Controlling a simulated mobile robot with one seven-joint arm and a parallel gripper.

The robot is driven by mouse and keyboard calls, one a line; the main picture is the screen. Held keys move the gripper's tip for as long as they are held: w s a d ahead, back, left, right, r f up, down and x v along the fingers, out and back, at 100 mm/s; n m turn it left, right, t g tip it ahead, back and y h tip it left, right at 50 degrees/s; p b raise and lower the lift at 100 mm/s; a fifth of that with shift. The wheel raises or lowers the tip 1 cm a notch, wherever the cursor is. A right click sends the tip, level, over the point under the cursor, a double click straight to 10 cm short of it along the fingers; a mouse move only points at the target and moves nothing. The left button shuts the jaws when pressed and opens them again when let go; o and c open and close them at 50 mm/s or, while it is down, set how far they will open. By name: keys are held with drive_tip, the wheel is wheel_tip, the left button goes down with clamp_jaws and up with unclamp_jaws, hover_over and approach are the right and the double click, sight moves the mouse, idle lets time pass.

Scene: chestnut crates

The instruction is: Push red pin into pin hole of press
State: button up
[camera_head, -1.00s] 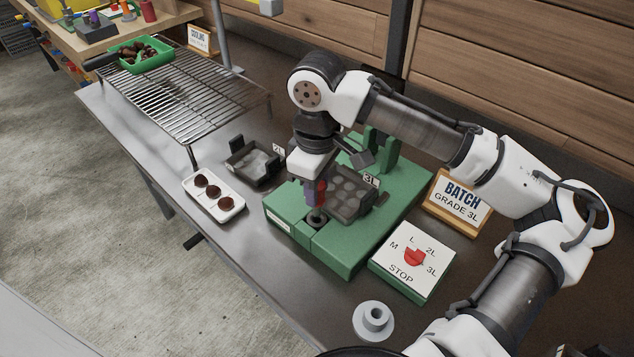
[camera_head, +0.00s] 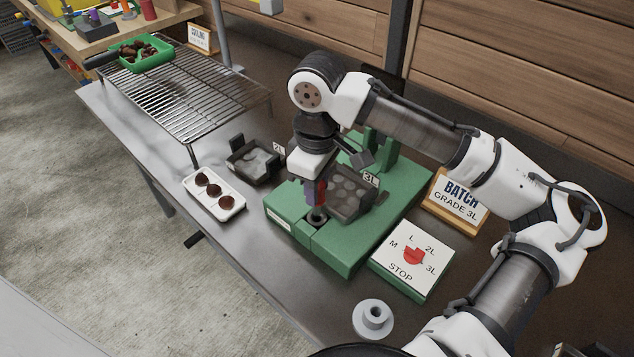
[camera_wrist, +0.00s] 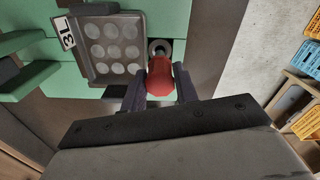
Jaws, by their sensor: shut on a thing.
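The green press (camera_head: 335,258) stands on the metal bench, with a dark mould plate labelled 3L (camera_head: 352,200) on it. Its pin hole has a dark ring (camera_head: 317,221) near the front left part; the ring also shows in the wrist view (camera_wrist: 153,44). My gripper (camera_head: 315,194) is shut on the red pin (camera_head: 322,189), directly above the ring. The red head (camera_wrist: 160,76) sits between both fingers in the wrist view. The pin looks upright, its grey lower end reaching the ring in the head view. I cannot tell how deep the tip is.
A dial box (camera_head: 412,262) and a BATCH GRADE 3L sign (camera_head: 457,203) stand right of the press. A grey flanged piece (camera_head: 373,319) lies in front. A 2L mould (camera_head: 254,163), a white chestnut tray (camera_head: 229,208) and a wire rack (camera_head: 190,100) are left.

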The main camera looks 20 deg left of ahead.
drive_tip(key=shift+f+b, duration=1.3)
drive_tip(key=shift+f, duration=0.95)
drive_tip(key=shift+r, duration=0.2)
drive_tip(key=shift+r+p, duration=1.8)
drive_tip(key=shift+p, duration=0.25)
drive_tip(key=shift+p, duration=0.65)
drive_tip(key=shift+f+b, duration=1.25)
drive_tip(key=shift+f, duration=0.7)
drive_tip(key=o, duration=1.1)
